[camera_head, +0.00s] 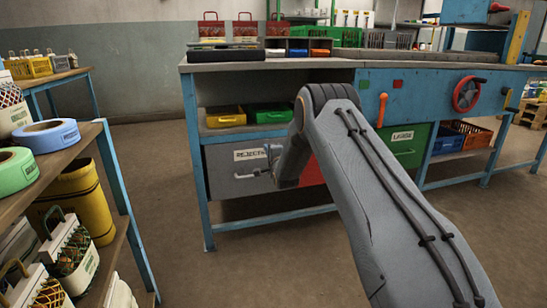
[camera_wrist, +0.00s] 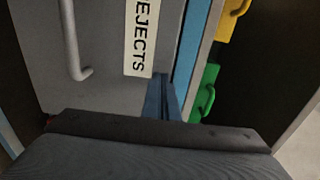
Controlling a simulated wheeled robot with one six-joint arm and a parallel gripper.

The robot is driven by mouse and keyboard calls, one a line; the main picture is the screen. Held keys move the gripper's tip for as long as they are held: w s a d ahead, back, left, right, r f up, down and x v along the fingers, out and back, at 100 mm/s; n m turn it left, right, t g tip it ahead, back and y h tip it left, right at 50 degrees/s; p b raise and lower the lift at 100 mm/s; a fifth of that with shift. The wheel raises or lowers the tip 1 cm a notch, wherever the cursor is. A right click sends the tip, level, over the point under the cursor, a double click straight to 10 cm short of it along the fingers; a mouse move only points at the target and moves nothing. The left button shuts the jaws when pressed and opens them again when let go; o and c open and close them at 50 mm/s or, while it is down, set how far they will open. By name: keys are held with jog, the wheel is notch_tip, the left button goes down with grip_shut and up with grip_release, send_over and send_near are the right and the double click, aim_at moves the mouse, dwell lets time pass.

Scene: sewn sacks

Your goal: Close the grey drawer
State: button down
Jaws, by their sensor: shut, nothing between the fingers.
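The grey drawer (camera_head: 222,168), labelled REJECTS, is under the left part of the workbench. In the wrist view its grey front (camera_wrist: 105,55) fills the upper left, with the label and a metal bar handle (camera_wrist: 72,45). I cannot tell how far its front stands out from the frame. My gripper (camera_head: 271,152) is in front of the drawer's right part, and my wrist hides that side. In the wrist view my gripper (camera_wrist: 161,98) has its dark fingers together and empty, pointing at the front beside the label. Whether they touch it is unclear.
A blue bench rail and yellow (camera_head: 225,116) and green (camera_head: 270,113) bins are above the drawer. A red panel (camera_head: 312,172) and a green LARGE drawer (camera_head: 405,145) are to its right. A shelf (camera_head: 95,170) stands at left. Floor before the bench is clear.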

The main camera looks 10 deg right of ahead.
jog(key=s+p, duration=0.4)
jog(key=s, duration=0.8)
jog(key=s+a+r+n+g+y, duration=0.1)
jog(key=s+a+n+g, duration=0.2)
jog(key=a, duration=0.4)
jog(key=s+a+r+n+g+y, duration=0.1)
jog(key=s+a+r+n+g, duration=0.15)
jog(key=s+a, duration=0.4)
jog(key=s+a+n+g, duration=0.4)
jog(key=s+a+n, duration=0.2)
jog(key=s+a, duration=0.45)
jog(key=s+d+r+n+g+h, duration=0.15)
jog(key=s+n+g, duration=0.35)
jog(key=s, duration=1.6)
jog(key=s+d+r+n+g+h, duration=0.15)
jog(key=s+n+g, duration=0.45)
jog(key=s, duration=1.5)
jog(key=d+r+m+t+p, duration=0.1)
jog(key=d+r+m+p, duration=0.1)
jog(key=d+r+p, duration=0.8)
jog(key=d+r+m+t+p, duration=0.1)
jog(key=d+r+m+p, duration=0.2)
jog(key=d+r+p, duration=0.8)
notch_tip(320, 180, up, 6)
jog(key=p, duration=0.8)
jog(key=shift+d+f, duration=0.15)
